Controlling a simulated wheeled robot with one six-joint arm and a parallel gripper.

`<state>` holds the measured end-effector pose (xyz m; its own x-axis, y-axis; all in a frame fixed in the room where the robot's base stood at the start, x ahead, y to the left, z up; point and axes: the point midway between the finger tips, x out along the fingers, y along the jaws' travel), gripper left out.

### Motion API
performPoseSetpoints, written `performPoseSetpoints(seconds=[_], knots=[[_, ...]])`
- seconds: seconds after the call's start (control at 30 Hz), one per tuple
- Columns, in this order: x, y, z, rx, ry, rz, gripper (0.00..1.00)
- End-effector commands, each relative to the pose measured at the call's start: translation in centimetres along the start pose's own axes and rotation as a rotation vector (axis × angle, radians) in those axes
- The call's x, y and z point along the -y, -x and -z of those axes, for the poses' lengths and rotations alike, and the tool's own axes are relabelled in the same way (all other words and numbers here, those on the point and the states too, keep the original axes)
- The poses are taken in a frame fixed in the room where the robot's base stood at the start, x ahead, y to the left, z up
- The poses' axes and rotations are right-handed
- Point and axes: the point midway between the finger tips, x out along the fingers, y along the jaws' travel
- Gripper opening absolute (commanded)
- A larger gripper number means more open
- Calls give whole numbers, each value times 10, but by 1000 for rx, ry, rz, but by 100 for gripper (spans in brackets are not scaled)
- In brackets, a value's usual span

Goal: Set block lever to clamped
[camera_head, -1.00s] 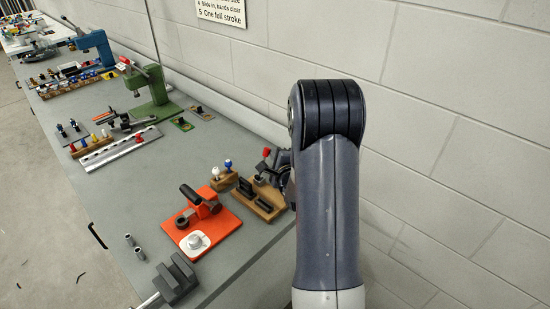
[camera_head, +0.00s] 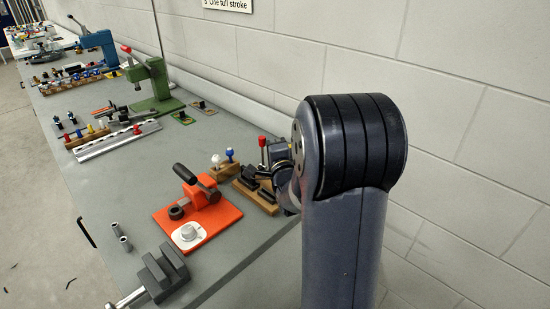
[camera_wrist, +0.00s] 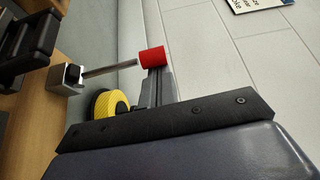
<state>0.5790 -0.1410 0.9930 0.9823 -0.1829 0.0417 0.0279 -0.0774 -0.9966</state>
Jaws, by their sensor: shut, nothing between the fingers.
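A lever with a red knob (camera_head: 262,141) stands roughly upright by the wooden block (camera_head: 256,196) with dark parts. In the wrist view, its red knob (camera_wrist: 152,57) ends a thin metal rod (camera_wrist: 108,70) that rises from a small metal block (camera_wrist: 66,77). My gripper (camera_wrist: 158,84) is shut and empty, its dark fingers right beside the red knob; I cannot tell whether they touch. In the head view my arm hides the fingertips. No label shows which lever position is clamped.
An orange fixture (camera_head: 225,219) with a black-handled lever stands left of the wooden block. A grey vise (camera_head: 163,273) is at the front. A yellow-and-black round part (camera_wrist: 108,103) is close to my fingers. The block wall (camera_head: 470,150) is to the right.

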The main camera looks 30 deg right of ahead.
Motion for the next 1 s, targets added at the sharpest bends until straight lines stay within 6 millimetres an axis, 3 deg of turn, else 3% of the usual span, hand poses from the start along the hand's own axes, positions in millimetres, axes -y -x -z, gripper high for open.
performPoseSetpoints(seconds=[0.03, 0.43, 1.0], knots=[[-8, 2, -4, 1, 25, 19, 0], [-4, 10, -17, 0, 182, 109, 0], [1, 12, -21, 1, 235, 138, 0]])
